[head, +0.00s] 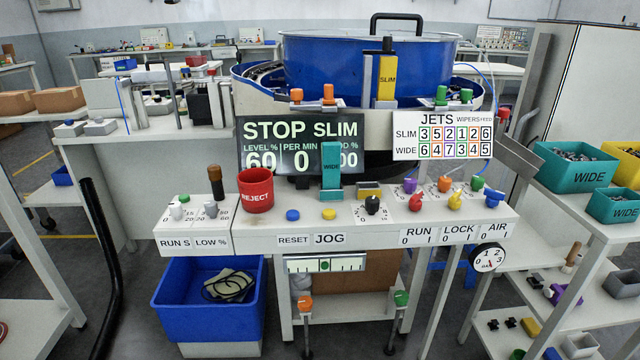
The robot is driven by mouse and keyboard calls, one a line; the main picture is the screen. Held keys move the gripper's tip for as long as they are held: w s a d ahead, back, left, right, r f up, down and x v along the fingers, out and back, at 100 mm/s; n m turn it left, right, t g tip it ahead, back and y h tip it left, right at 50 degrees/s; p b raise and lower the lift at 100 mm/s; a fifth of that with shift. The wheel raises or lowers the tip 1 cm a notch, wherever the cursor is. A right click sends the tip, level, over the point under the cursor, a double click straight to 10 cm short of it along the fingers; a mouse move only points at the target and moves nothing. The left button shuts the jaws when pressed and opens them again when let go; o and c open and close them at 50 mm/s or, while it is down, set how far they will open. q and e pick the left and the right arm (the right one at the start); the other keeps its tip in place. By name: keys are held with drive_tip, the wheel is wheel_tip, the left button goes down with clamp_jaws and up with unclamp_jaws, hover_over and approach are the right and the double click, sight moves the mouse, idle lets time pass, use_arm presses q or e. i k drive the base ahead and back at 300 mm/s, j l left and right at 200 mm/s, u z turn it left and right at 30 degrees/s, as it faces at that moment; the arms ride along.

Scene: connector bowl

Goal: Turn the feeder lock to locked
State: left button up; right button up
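The feeder lock appears to be the yellow knob (455,200) on the sloping front panel, above the LOCK label (460,231). Marks 0 and I are printed below that label. The knob is too small for me to tell which mark it points to. A red knob (415,202) sits to its left above the RUN label, and a blue handle (493,198) sits to its right above AIR. Neither of my grippers shows in the head view, and nothing touches the yellow knob.
The blue feeder bowl (350,65) stands behind the panel. A red REJECT cup (255,190) and a teal WIDE block (331,170) stand left of the knobs. Purple, orange and green knobs sit just behind. A round gauge (487,257) hangs below AIR. Space before the panel looks clear.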

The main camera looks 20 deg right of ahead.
sight(454, 202)
drive_tip(key=z, duration=1.25)
